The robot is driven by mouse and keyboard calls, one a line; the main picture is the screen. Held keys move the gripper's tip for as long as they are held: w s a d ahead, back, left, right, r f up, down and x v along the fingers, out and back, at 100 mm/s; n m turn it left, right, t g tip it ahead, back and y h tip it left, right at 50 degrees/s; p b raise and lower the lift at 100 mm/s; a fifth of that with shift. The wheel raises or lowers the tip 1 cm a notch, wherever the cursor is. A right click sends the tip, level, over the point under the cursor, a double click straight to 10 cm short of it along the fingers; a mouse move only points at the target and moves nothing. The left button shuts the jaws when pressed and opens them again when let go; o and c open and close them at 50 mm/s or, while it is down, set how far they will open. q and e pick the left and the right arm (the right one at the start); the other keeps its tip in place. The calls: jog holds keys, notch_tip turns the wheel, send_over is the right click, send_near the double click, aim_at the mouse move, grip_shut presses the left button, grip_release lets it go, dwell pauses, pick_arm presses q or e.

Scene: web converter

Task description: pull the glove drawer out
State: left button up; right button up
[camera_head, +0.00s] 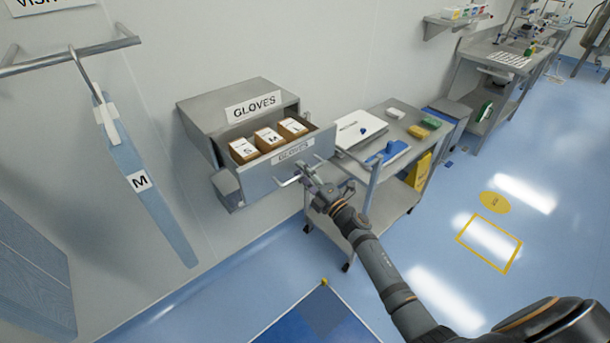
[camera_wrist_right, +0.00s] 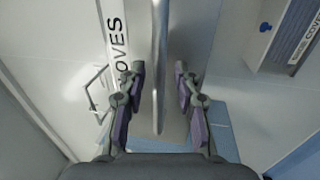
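The glove drawer (camera_head: 258,183) is a grey metal drawer with a GLOVES label on its front. It stands partly out of its wall cabinet (camera_head: 220,105), and white-topped boxes marked S and M, with another beside them, show inside. My right gripper (camera_head: 312,184) is at the bar handle (camera_head: 286,182) on the drawer front. In the right wrist view, my right gripper's fingers (camera_wrist_right: 160,82) stand apart on either side of the grey handle bar (camera_wrist_right: 159,60), with gaps visible on both sides. The drawer label (camera_wrist_right: 117,38) is left of the bar. My left gripper is not in view.
A metal cart (camera_head: 388,197) with a binder, blue items and small boxes stands close to the right of the drawer, near my right arm. A blue M garment (camera_head: 150,185) hangs at the left.

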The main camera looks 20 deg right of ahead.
jog(key=v, duration=1.2)
jog(key=s+d+f+m+g+h, duration=0.1)
jog(key=d+f+m+g+h, duration=0.2)
jog(key=f, duration=0.5)
jog(key=s+d+f+m+h, duration=0.1)
jog(key=d+f+m+h, duration=0.2)
jog(key=f, duration=0.6)
jog(key=s+d+f+m+g+h, duration=0.1)
jog(key=s+f+m+g, duration=0.25)
jog(key=s+f, duration=0.4)
jog(key=s+d+f+m+g+h, duration=0.1)
jog(key=s+f+m+g, duration=0.3)
jog(key=f, duration=0.7)
jog(key=s+a+f+m+g, duration=0.1)
jog(key=s+f+m+g, duration=0.1)
jog(key=s+f, duration=0.3)
jog(key=s+a+f+m+g, duration=0.2)
jog(key=s+f, duration=0.3)
jog(key=s, duration=0.9)
jog(key=s+a+f+m+g, duration=0.2)
jog(key=s+f, duration=0.4)
jog(key=s, duration=0.4)
jog(key=shift+m+g, duration=0.65)
jog(key=shift+m, duration=0.5)
jog(key=shift+w+a, duration=0.1)
jog(key=shift+w, duration=0.1)
